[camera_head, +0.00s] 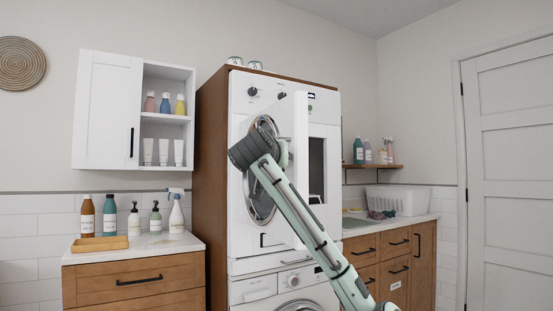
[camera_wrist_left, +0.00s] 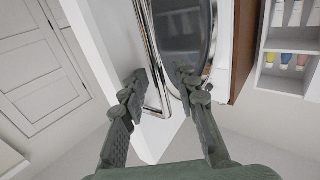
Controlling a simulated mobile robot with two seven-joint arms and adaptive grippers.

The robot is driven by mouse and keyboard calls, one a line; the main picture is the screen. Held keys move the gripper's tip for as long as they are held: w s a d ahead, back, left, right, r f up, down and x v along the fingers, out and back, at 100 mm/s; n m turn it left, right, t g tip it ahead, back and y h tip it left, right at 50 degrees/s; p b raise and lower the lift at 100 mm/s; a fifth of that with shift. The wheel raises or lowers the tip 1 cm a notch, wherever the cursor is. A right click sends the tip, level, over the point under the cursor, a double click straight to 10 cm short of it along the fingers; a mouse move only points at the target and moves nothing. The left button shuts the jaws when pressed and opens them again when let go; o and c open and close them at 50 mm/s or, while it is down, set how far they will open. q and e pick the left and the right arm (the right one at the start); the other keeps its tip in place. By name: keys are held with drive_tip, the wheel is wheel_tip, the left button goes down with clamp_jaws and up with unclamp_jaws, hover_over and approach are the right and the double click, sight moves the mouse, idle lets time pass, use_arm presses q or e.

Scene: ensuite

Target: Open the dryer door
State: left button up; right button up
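The white dryer (camera_head: 325,118) is the upper machine in the wooden tower. Its white door (camera_head: 300,185) stands partly open, swung toward me. A dark opening shows to its right, and the round chrome-rimmed window (camera_head: 262,208) is on its left-facing side. The window also shows in the left wrist view (camera_wrist_left: 180,35). My left gripper (camera_wrist_left: 160,82) is open at the door, its fingers apart on either side of chrome trim near the window. I cannot tell whether they touch it. In the head view my arm hides the fingers. My right gripper is not in view.
A washing machine (camera_head: 297,305) is below the dryer. A wooden counter with bottles (camera_head: 109,217) stands left, under a white wall cabinet (camera_head: 105,110). Right are drawers (camera_head: 398,262), a white basket (camera_head: 400,199) and a room door (camera_head: 510,170).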

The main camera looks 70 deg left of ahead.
use_arm(q)
drive_tip(key=v, duration=1.2)
